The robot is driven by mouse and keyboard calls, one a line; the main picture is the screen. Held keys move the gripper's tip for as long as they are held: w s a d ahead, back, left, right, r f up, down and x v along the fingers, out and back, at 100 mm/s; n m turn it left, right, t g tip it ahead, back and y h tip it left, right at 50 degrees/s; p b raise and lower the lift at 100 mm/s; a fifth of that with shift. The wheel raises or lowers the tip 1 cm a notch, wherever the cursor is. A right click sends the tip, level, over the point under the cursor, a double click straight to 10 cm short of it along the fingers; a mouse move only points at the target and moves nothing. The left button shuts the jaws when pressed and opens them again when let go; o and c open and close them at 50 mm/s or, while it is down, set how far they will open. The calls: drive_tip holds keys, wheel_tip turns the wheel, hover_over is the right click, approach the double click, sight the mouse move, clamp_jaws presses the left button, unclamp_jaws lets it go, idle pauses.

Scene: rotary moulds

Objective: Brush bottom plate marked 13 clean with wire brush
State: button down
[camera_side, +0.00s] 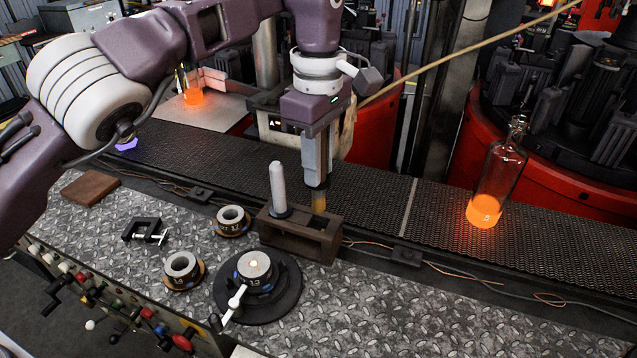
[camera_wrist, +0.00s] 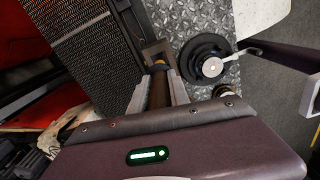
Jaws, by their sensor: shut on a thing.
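The bottom plate marked 13 (camera_side: 254,267) is a grey metal ring with a pale centre. It sits on a black round base (camera_side: 283,302) with a white-handled lever; in the wrist view the plate (camera_wrist: 212,67) shows from above. My gripper (camera_side: 318,184) points down, shut on the wire brush (camera_side: 319,201), whose yellowish lower part shows below the fingers. In the wrist view its dark brown handle (camera_wrist: 158,92) lies between the fingers. The brush is upright at the right part of the brown rack (camera_side: 290,240), right of and behind plate 13. Whether its tip is inside the slot, I cannot tell.
A pale grey upright tool (camera_side: 278,187) stands in the rack's left part. Two other ring plates (camera_side: 182,266) (camera_side: 231,218), a black clamp (camera_side: 145,231) and a brown block (camera_side: 90,188) lie on the tread-plate bench. A glowing-bottomed bottle (camera_side: 497,180) stands on the conveyor (camera_side: 440,205).

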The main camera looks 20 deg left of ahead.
drive_tip(key=s+a+r, duration=0.4)
drive_tip(key=s+a, duration=0.5)
drive_tip(key=s, duration=0.3)
drive_tip(key=shift+w+d+f, duration=0.1)
drive_tip(key=shift+d+f, duration=0.2)
drive_tip(key=shift+f, duration=1.1)
drive_tip(key=shift+w+d+f, duration=0.1)
drive_tip(key=shift+d+f, duration=0.2)
drive_tip(key=shift+f, duration=1.05)
drive_tip(key=shift+w+d+f, duration=0.1)
drive_tip(key=shift+d+f, duration=0.2)
drive_tip(key=shift+f, duration=1.1)
wheel_tip(320, 180, up, 8)
drive_tip(key=a, duration=0.1)
drive_tip(key=shift+a, duration=0.25)
drive_tip(key=shift+f, duration=0.15)
